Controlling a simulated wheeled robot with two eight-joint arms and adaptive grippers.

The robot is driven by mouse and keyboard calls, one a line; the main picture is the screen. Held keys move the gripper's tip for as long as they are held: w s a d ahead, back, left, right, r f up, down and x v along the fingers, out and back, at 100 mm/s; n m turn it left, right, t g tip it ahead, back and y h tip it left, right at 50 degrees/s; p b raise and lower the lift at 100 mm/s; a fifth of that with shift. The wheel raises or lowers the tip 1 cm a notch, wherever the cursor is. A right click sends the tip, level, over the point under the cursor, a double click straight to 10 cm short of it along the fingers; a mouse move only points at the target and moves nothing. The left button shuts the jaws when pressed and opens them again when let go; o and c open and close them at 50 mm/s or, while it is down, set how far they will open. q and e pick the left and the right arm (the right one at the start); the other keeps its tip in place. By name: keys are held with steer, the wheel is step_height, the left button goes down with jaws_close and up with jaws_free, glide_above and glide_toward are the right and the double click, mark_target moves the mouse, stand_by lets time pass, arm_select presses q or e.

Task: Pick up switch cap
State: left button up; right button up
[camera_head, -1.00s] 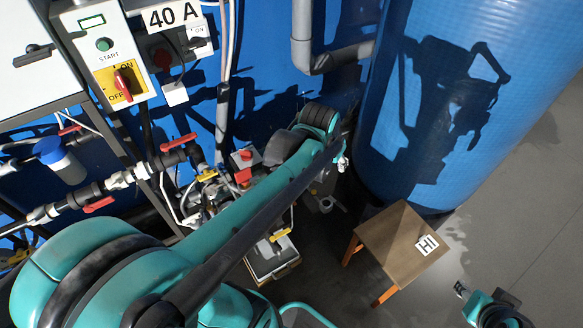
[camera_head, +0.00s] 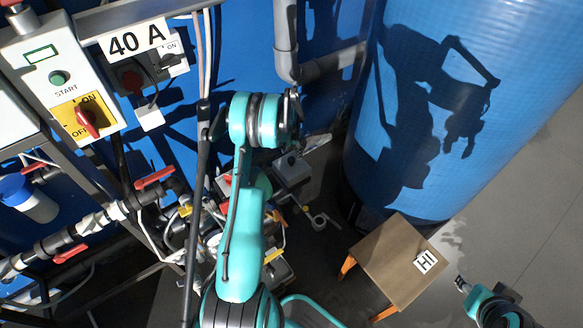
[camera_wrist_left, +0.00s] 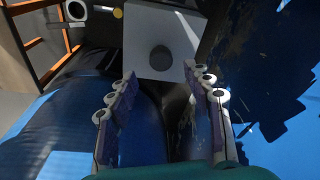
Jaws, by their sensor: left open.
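A dark round cap (camera_wrist_left: 160,58), which I take to be the switch cap, sits on the face of a pale grey box (camera_wrist_left: 148,25) in the left wrist view. In the head view a grey box (camera_head: 291,175) stands low behind my left arm; it looks like the same one. My left gripper (camera_wrist_left: 160,72) is open and empty, its fingers on either side of the cap's line and apart from it. In the head view its fingers are largely hidden by the wrist. My right gripper (camera_head: 462,285) is at the lower right, too small to read.
A wooden stool (camera_head: 392,255) with a "HI" label stands right of the box. A large blue tank (camera_head: 440,110) rises behind it. Grey pipe (camera_head: 286,40) hangs above. Valves and piping (camera_head: 100,220) crowd the left, below a panel with a red switch (camera_head: 87,121).

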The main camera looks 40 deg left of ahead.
mark_target(291, 159)
arm_select(q)
steer(key=f+b, duration=0.1)
steer(key=f, duration=0.1)
steer(key=f+b, duration=0.1)
steer(key=f, duration=0.1)
steer(key=f+b, duration=0.1)
steer(key=f, duration=0.1)
steer(key=shift+w+a+f, duration=0.2)
steer(key=shift+w, duration=0.1)
steer(key=shift+r, duration=0.1)
steer(key=shift+c, duration=1.3)
jaws_close()
